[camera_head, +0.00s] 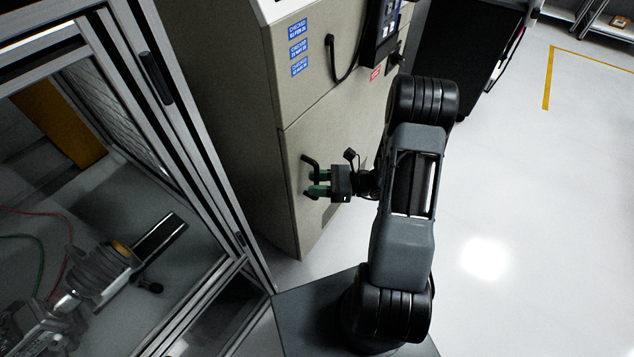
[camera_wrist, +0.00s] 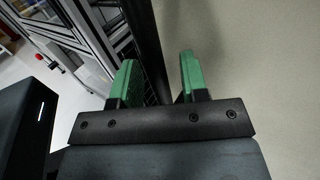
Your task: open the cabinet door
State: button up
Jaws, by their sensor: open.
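The beige cabinet (camera_head: 290,110) stands at the centre of the head view. Its lower door (camera_head: 345,130) looks closed and carries a black bar handle (camera_head: 308,161) near its left edge. My gripper (camera_head: 318,184), with green fingertips, is at that handle. In the wrist view the open green fingers (camera_wrist: 155,78) stand on either side of the dark handle bar (camera_wrist: 148,45), with the beige door surface (camera_wrist: 250,60) at right. The bar passes between the fingers, with a gap visible at least on the right. Whether a finger touches it cannot be told.
A metal-framed glass enclosure (camera_head: 160,100) stands close on the left, with a robot arm (camera_head: 100,270) inside. The floor (camera_head: 530,200) at right is clear.

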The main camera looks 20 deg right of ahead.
jog(key=shift+c, duration=0.2)
grip_shut()
dwell(0.3)
